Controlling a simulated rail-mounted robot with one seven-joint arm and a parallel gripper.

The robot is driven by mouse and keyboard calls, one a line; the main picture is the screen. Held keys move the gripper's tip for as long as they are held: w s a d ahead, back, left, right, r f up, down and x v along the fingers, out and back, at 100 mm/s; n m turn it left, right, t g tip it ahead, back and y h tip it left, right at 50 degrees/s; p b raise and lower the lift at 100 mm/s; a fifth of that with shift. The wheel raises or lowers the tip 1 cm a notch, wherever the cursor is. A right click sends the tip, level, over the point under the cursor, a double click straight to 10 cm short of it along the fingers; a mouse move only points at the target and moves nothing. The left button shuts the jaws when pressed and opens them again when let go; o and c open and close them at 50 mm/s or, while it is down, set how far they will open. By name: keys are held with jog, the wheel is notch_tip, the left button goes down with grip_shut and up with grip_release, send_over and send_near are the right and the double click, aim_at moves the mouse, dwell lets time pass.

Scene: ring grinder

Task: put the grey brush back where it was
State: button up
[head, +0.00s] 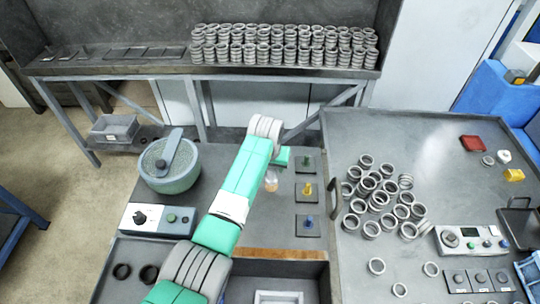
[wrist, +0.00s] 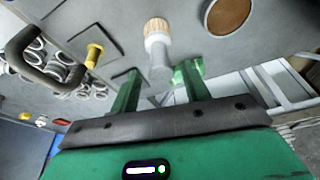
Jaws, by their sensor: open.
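The grey brush (wrist: 160,62) has a pale grey handle, a white collar and a tan bristle end. In the wrist view its handle end points towards my gripper (wrist: 158,82), between the two green fingertips, and its tan end is farther away. My gripper is open, with gaps beside the handle.
Pads with a green (head: 307,163), a yellow (head: 307,188) and a blue piece (head: 308,221) stand right of my gripper. A black handle (head: 332,197) and many loose rings (head: 385,195) lie beyond. A green bowl (head: 169,165) stands left.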

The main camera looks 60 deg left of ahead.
jog(key=p+v, duration=0.1)
jog(key=v, duration=0.7)
jog(key=w+d+r+m+t+y, duration=0.25)
jog(key=w+d+r+t, duration=0.35)
jog(key=w+d+r, duration=0.7)
jog(key=w+d+r+m+t, duration=0.2)
jog(key=d+r+t, duration=0.1)
jog(key=d+r, duration=0.4)
jog(key=w+d+r+m+t, duration=0.1)
jog(key=w+d+r+t, duration=0.2)
jog(key=d+r, duration=0.35)
jog(key=s+d+r+m+t+h, duration=0.2)
jog(key=s+d+r+t, duration=0.3)
jog(key=s+d+r, duration=0.4)
jog(key=s+d+r+m+t+h, duration=0.2)
jog(key=s+d+r+t, duration=0.4)
jog(key=s+d+r, duration=0.3)
jog(key=d+r+h, duration=0.1)
jog(key=d+r, duration=0.3)
jog(key=d, duration=0.1)
jog(key=shift+s+d, duration=0.2)
jog(key=shift+d, duration=0.1)
